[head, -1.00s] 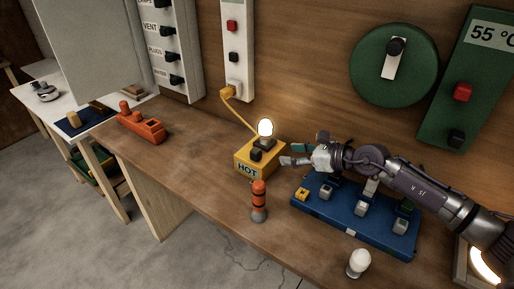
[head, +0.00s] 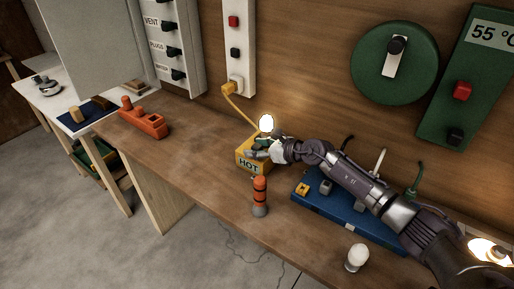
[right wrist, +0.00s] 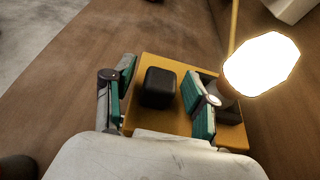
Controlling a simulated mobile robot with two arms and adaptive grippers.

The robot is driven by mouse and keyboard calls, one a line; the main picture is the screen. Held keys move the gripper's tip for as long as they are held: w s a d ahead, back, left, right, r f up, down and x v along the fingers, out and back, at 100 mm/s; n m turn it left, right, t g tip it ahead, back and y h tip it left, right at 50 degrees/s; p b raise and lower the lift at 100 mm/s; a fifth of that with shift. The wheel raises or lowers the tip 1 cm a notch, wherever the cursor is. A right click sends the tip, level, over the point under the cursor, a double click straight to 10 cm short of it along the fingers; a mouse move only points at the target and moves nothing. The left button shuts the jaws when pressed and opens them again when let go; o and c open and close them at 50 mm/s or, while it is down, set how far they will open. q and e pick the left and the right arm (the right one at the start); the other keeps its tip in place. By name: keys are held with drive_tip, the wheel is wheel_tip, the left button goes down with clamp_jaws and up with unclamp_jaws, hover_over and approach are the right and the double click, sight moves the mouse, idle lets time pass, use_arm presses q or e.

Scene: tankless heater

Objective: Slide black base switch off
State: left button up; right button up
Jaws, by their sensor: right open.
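The yellow box (head: 246,163) labelled HOT stands on the wooden bench with a lit bulb (head: 267,122) on top. In the right wrist view the black switch (right wrist: 160,87) sits as a rounded block on the yellow box (right wrist: 150,64), beside the glowing bulb (right wrist: 262,66). My right gripper (head: 258,149) is over the box. In the right wrist view my right gripper (right wrist: 160,82) is open, with one teal-padded finger on each side of the switch and gaps between. In the head view the gripper hides the switch. My left gripper is not in view.
A yellow cord (head: 232,98) runs from the box to the wall strip (head: 237,68).

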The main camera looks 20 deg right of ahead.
clamp_jaws()
drive_tip(key=w+a, duration=0.1)
drive_tip(key=w+a+b, duration=0.1)
drive_tip(key=w, duration=0.1)
drive_tip(key=shift+w+a+b, duration=0.25)
drive_tip(key=shift+a+b, duration=0.05)
drive_tip(key=shift+a, duration=0.05)
drive_tip(key=shift+r, duration=0.1)
drive_tip(key=shift+c, duration=2.4)
unclamp_jaws()
drive_tip(key=o, duration=0.5)
drive_tip(key=shift+a, duration=0.1)
